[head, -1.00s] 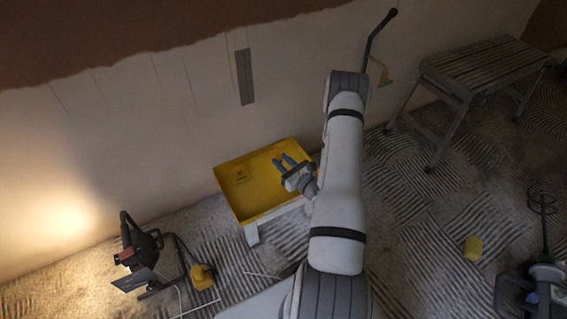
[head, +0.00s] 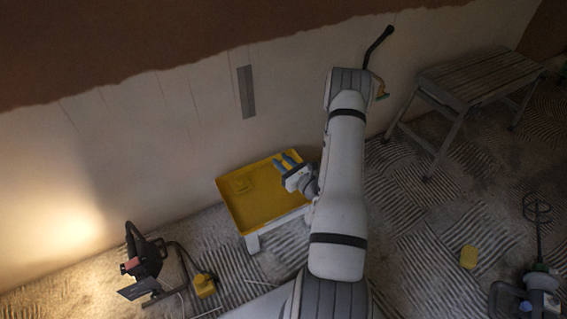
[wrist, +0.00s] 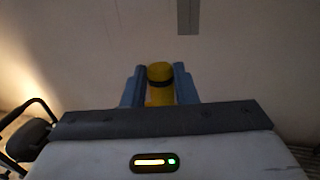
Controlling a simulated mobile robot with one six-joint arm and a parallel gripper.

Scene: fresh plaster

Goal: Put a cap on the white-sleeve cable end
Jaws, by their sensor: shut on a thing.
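My gripper (head: 283,161) has blue fingers and shows in front of the yellow tray in the head view, pointing toward the wall. In the wrist view its fingers (wrist: 159,86) are shut on a yellow cap (wrist: 159,72), a short round piece with a dark band. The cap is held upright between the fingertips, with the pale wall behind it. I cannot make out the white-sleeve cable end in either view; only faint thin lines show on the plaster.
A yellow tray (head: 238,213) on white legs stands against the wall. A grey strip (head: 246,92) is on the wall. A work lamp (head: 143,262) stands at left, a slatted bench (head: 478,75) at right.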

